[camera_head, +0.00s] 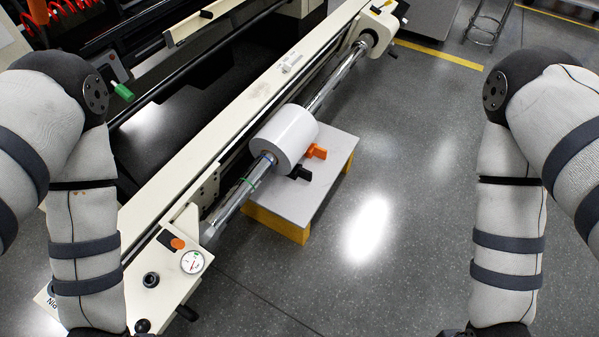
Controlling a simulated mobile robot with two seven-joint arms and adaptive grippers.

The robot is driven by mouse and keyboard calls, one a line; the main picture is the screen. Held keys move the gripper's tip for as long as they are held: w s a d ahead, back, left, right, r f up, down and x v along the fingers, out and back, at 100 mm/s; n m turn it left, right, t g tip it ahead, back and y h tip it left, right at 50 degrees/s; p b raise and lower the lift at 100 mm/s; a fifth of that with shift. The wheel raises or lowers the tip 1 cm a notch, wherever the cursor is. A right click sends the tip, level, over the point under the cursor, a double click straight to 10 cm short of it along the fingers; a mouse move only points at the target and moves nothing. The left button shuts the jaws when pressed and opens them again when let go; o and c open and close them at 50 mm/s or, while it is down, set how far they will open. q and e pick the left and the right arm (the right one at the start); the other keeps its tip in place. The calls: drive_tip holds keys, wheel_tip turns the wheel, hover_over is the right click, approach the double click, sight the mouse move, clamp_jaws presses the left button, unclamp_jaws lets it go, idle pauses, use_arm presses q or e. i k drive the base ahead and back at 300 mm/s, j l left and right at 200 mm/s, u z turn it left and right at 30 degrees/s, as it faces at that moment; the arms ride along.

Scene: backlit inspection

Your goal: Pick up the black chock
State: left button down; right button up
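The black chock (299,173) is small and dark. It rests on the light grey top of a low platform (325,183), just right of the lower end of a white roll (285,138). An orange chock (316,152) sits on the same platform, a little farther up in the picture. Both of my arms hang at the left and right sides of the head view, well apart from the chocks.
A metal shaft (243,192) carries the roll along a long cream machine frame (222,128). A panel with a dial gauge (192,262) and knobs is at the lower left. The platform has yellow sides. The grey floor (400,230) to its right is clear up to my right arm.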

sight(298, 171)
drive_tip(key=i+l+u, duration=0.3)
drive_tip(key=l+u, duration=0.15)
drive_tip(key=i+l+u, duration=0.2)
drive_tip(key=l+u, duration=0.2)
drive_tip(key=l, duration=0.3)
drive_tip(key=i+l+u, duration=0.15)
drive_tip(key=l+u, duration=0.3)
drive_tip(key=l, duration=0.2)
drive_tip(key=l+u, duration=0.4)
drive_tip(key=l, duration=0.25)
drive_tip(key=l+u, duration=0.45)
drive_tip(key=l, duration=0.25)
drive_tip(key=k+l+u, duration=0.25)
drive_tip(key=l+u, duration=0.15)
drive_tip(key=l, duration=0.25)
